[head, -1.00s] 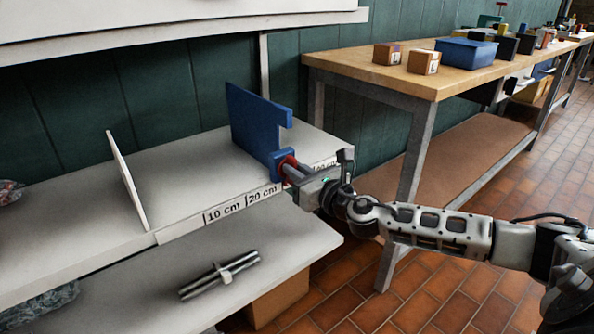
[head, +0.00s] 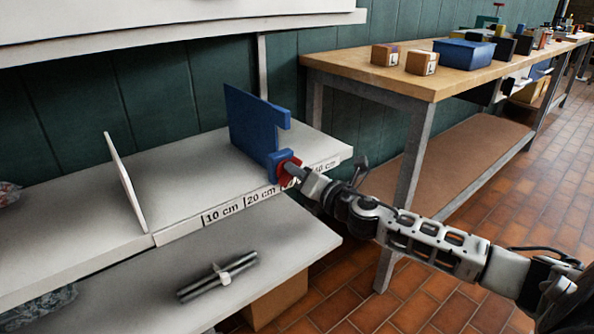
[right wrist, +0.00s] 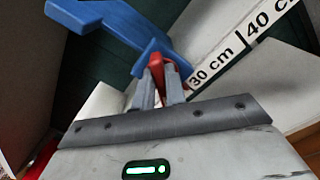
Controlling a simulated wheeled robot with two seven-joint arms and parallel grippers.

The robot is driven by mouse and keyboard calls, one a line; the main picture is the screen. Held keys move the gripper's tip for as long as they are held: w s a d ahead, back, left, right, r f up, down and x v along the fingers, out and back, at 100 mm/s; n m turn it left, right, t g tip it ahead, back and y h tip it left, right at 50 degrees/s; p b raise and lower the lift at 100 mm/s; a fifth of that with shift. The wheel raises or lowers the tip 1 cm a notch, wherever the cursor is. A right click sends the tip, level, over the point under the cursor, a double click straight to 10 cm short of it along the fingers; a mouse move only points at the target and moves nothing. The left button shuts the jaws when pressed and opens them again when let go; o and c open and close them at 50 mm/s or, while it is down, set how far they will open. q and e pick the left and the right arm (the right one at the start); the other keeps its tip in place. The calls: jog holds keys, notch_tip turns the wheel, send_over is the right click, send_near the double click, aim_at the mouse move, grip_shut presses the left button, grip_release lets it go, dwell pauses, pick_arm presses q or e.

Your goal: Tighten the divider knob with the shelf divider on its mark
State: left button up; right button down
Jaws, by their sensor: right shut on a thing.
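The blue shelf divider (head: 250,125) stands upright on the grey-white shelf, its front at the shelf's labelled edge. The red divider knob (head: 285,163) is at its front lower corner. My right gripper (head: 293,172) is shut on the knob, reaching in from the right. In the right wrist view, the two fingers (right wrist: 160,88) hold the red knob (right wrist: 157,68) below the blue divider (right wrist: 120,22). The scale strip (right wrist: 237,52) shows 30 cm beside the knob, with 40 cm farther along. In the head view the gripper partly hides the 30 cm label. My left gripper is out of view.
A thin white panel (head: 125,185) stands farther left on the shelf. A lower shelf (head: 130,285) holds a grey metal part (head: 218,277). A wooden workbench (head: 360,75) with boxes and a blue bin (head: 465,52) stands behind my right arm.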

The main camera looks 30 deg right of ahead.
pick_arm(q)
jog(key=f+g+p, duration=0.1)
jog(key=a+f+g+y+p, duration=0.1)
jog(key=p, duration=0.1)
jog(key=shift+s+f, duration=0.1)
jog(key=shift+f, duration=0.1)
pick_arm(e)
jog(key=m, duration=0.9)
jog(key=shift+d+f, duration=0.2)
jog(key=shift+f, duration=0.15)
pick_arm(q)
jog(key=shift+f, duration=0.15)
pick_arm(e)
jog(key=c, duration=1.4)
grip_release()
jog(key=shift+c, duration=0.2)
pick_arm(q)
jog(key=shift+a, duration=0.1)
